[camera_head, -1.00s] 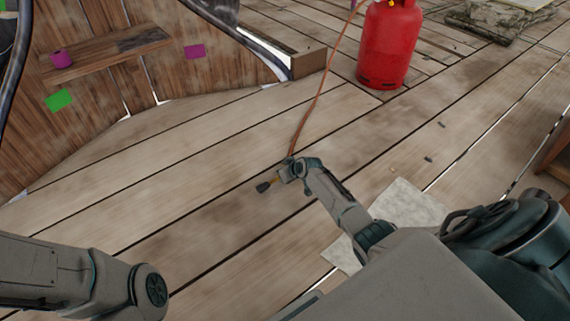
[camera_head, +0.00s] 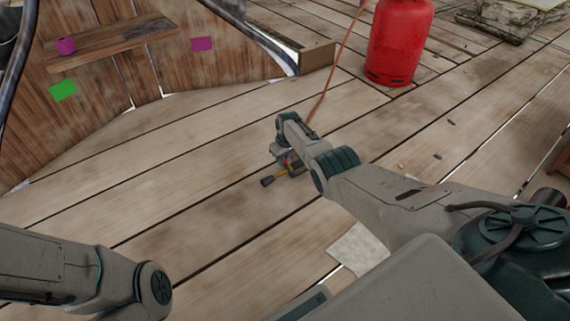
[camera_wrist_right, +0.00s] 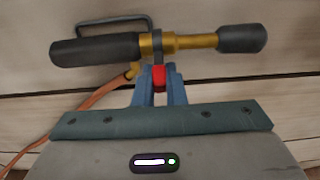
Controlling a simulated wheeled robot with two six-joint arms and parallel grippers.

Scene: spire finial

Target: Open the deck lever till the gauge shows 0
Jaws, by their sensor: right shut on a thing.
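A brass torch with a black grip (camera_wrist_right: 95,49) and a dark nozzle (camera_wrist_right: 241,39) lies across the right wrist view. My right gripper (camera_wrist_right: 158,77) has its blue fingers shut on the torch at its middle, by a dark band, with a small red part between them. In the head view the torch's dark end (camera_head: 268,181) shows just above or on the deck, below my right gripper (camera_head: 284,164). I cannot make out a deck lever or a gauge in either view. Of my left arm only a link shows at lower left; its gripper is out of view.
A red gas cylinder (camera_head: 400,42) stands at the back. An orange hose (camera_head: 327,88) runs from near it to the torch. A pale sheet (camera_head: 358,250) lies partly under my arm. A plank wall with a shelf (camera_head: 110,45) stands at left. The deck at centre left is clear.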

